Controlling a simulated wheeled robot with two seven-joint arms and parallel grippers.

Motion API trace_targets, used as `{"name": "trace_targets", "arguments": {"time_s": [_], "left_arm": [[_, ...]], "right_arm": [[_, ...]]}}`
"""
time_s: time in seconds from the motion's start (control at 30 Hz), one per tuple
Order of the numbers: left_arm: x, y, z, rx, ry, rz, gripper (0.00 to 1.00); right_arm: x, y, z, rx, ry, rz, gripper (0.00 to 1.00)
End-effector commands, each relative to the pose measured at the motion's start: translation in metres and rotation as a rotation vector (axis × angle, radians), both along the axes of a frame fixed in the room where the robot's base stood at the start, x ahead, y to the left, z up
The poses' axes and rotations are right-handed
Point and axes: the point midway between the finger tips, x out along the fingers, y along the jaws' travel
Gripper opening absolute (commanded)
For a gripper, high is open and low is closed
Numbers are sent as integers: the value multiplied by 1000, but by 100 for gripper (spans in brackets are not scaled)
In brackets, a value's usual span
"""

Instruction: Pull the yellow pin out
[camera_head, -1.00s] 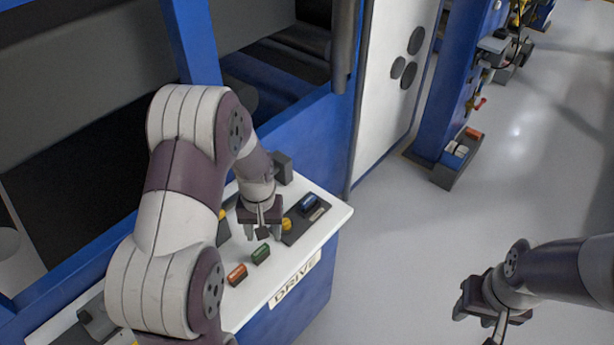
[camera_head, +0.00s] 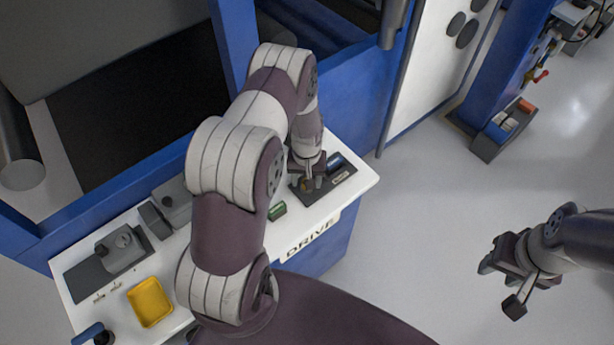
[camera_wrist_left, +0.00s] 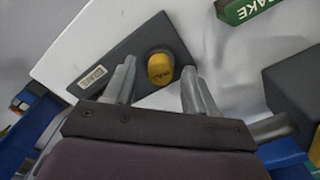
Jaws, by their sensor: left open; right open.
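My left gripper (camera_wrist_left: 160,80) is open, with one finger on either side of the pin in that view. I cannot tell whether either finger touches it. In the head view my left gripper (camera_head: 309,184) is low over the same plate (camera_head: 342,185) and largely hides the pin. My right gripper (camera_head: 508,268) is open and empty over the floor at the right.
A green block (camera_head: 277,211) lies on the white panel beside the left gripper; its BRAKE lettering (camera_wrist_left: 255,8) shows in the wrist view. A yellow tray (camera_head: 150,302) is at the lower left.

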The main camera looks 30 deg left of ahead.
Motion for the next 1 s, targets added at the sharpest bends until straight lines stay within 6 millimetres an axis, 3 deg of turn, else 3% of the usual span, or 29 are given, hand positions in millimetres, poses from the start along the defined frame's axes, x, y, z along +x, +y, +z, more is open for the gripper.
{"name": "trace_targets", "arguments": {"time_s": [0.3, 0.5, 0.63, 0.8, 1.0], "left_arm": [[0, 0, -5, 0, -1, 0, 56], [0, 0, -4, 0, -1, 0, 0], [0, 0, -2, 0, -1, 0, 0], [0, 0, 15, 0, -1, 0, 0], [0, 0, 13, 0, 1, 0, 0]], "right_arm": [[0, 0, 0, 0, 0, 0, 43], [0, 0, 0, 0, 0, 0, 43], [0, 0, 2, 0, 0, 0, 43], [0, 0, 11, 0, 0, 0, 43], [0, 0, 9, 0, 0, 0, 43]]}}
